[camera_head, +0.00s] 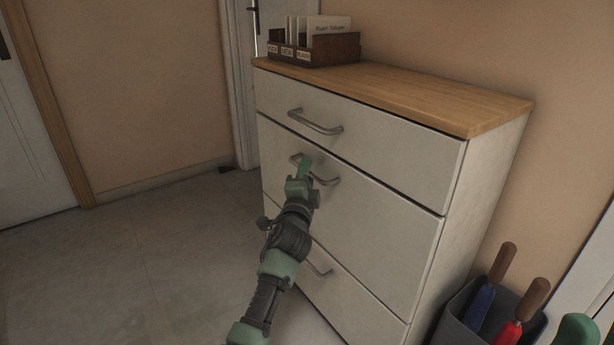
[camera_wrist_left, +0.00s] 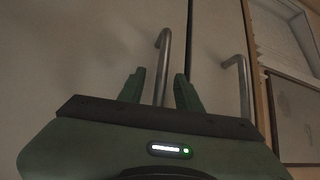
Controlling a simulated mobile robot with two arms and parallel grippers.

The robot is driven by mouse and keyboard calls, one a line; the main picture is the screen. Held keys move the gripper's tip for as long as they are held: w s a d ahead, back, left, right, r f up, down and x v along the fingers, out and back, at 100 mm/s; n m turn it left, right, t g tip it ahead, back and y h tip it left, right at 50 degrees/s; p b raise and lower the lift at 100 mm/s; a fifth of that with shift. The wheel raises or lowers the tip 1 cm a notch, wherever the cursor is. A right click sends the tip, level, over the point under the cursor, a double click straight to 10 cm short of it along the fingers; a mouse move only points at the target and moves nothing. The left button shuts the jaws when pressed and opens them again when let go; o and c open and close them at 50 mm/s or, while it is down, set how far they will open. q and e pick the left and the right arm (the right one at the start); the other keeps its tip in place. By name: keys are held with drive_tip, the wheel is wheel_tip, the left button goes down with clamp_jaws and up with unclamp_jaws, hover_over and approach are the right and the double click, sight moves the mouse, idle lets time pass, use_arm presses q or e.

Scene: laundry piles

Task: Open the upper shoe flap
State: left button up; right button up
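The white cabinet (camera_head: 380,230) has a top drawer (camera_head: 370,135) with a bar handle (camera_head: 315,122), and below it the upper shoe flap (camera_head: 385,225), which looks shut. My left gripper (camera_head: 304,165) is at the flap's metal bar handle (camera_head: 328,181) and hides its middle. In the left wrist view, the handle (camera_wrist_left: 163,65) stands between the two green fingers of the gripper (camera_wrist_left: 160,90), with gaps on both sides. The fingers are open around it. My right gripper is not in view.
A lower flap with its own handle (camera_head: 320,269) is partly behind my left arm. A wooden letter box (camera_head: 325,48) stands on the wooden top (camera_head: 420,90). A grey bin (camera_head: 460,312) with umbrellas stands right of the cabinet.

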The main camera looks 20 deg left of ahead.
use_arm(q)
drive_tip(key=shift+w, duration=0.15)
clamp_jaws()
drive_tip(key=shift+f, duration=0.1)
idle(1.4)
